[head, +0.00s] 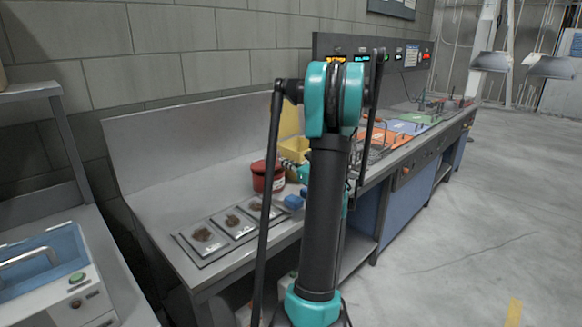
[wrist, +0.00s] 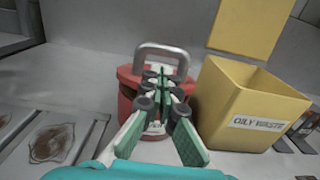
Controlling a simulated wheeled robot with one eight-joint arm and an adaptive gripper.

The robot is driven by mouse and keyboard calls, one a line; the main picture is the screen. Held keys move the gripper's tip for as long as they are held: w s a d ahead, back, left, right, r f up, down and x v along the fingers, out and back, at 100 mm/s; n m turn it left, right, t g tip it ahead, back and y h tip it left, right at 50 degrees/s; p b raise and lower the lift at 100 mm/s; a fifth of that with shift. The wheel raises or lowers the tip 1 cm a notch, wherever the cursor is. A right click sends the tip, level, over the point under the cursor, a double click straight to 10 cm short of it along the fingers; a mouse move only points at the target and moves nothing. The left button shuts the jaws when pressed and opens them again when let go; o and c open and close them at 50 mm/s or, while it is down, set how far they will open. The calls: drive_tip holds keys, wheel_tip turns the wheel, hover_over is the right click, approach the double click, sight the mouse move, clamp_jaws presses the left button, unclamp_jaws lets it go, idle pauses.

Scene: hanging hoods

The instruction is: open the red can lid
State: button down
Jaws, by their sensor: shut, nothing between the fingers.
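The red can (head: 258,182) stands on the grey bench. In the wrist view the red can (wrist: 126,98) is straight ahead, with a grey arched handle (wrist: 163,48) upright at its top. The red lid (head: 264,166) appears to sit down on the can; its front edge is mostly hidden in the wrist view. My gripper (wrist: 162,80) is shut and empty, its fingers in front of the can and pointing at it below the handle. I cannot tell whether the tips touch the can. In the head view my arm partly hides my gripper (head: 290,168).
A yellow bin marked OILY WASTE (wrist: 231,103) stands close right of the can, with a yellow panel (wrist: 245,25) upright behind it. Several stained plates (head: 202,240) lie on the bench at the left. A blue block (head: 293,202) is near the bench's front edge.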

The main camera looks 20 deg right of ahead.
sight(278, 165)
drive_tip(key=shift+x, duration=1.9)
drive_tip(key=shift+a+r, duration=0.1)
drive_tip(key=shift+w+r+g, duration=0.15)
drive_tip(key=shift+r+g, duration=0.15)
drive_tip(key=shift+r, duration=0.1)
drive_tip(key=shift+w+a+r+g, duration=0.1)
drive_tip(key=shift+w+r+g, duration=0.05)
drive_tip(key=shift+r+g, duration=0.2)
drive_tip(key=shift+w+a+r+g+h, duration=0.1)
drive_tip(key=shift+w+r+g+h, duration=0.15)
drive_tip(key=shift+r+g, duration=0.15)
drive_tip(key=shift+w+a+r+g+h, duration=0.15)
drive_tip(key=shift+w+r+g, duration=0.1)
drive_tip(key=shift+r, duration=0.25)
drive_tip(key=w+a+r+g+h, duration=0.1)
drive_tip(key=w+a+r+g, duration=0.1)
drive_tip(key=w+g, duration=0.3)
drive_tip(key=w+a+r+g+h, duration=0.2)
drive_tip(key=w+a+r+g, duration=0.1)
drive_tip(key=w, duration=0.6)
drive_tip(key=shift+w+r+g+h, duration=0.3)
drive_tip(key=shift+r+g, duration=0.5)
drive_tip(key=shift+g, duration=0.1)
drive_tip(key=shift+a, duration=0.1)
